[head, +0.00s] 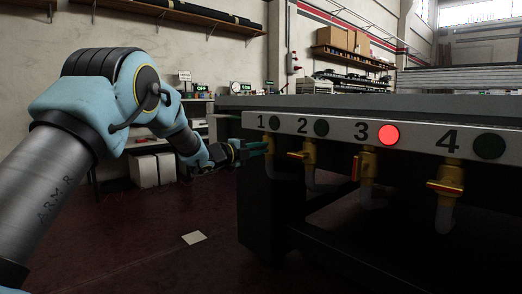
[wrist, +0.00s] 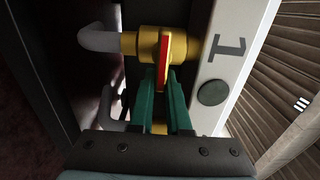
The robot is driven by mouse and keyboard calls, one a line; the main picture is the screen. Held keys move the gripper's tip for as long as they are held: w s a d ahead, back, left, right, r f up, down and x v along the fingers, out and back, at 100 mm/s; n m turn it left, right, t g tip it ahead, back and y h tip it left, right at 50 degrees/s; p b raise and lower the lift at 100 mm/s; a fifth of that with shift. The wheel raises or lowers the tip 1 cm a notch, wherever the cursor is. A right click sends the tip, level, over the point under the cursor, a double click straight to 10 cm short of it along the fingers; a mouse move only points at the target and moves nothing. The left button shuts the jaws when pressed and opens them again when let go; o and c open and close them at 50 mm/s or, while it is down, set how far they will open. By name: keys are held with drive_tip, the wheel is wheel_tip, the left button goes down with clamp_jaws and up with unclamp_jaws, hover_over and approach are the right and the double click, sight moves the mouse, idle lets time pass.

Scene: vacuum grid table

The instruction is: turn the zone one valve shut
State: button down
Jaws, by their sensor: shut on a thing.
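The zone one valve is a brass body (wrist: 144,42) with a red handle (wrist: 164,48), in the wrist view. The handle lies across the line of the brass body and pale pipe. My gripper (wrist: 163,82) has green fingers, one on each side of the lower part of the handle, shut on it. In the head view my gripper (head: 257,146) reaches the valve (head: 270,147) under the number 1, which is partly hidden. The round lamp beside the number 1 (head: 274,123) is dark; it also shows dark in the wrist view (wrist: 212,92).
Valves two (head: 308,157), three (head: 368,162) and four (head: 446,186) hang along the same table edge (head: 340,120). Valve three's handle points down and its lamp (head: 388,135) glows red. Lamps two and four are dark. The floor (head: 130,240) left of the table is mostly clear.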

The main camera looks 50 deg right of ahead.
drive_tip(key=shift+f, duration=0.15)
drive_tip(key=c, duration=0.9)
unclamp_jaws()
drive_tip(key=a, duration=0.3)
drive_tip(key=a+p, duration=0.1)
drive_tip(key=a, duration=0.3)
drive_tip(key=a+p, duration=0.1)
drive_tip(key=a, duration=0.2)
drive_tip(key=shift+w+a, duration=0.3)
drive_tip(key=shift+a, duration=0.1)
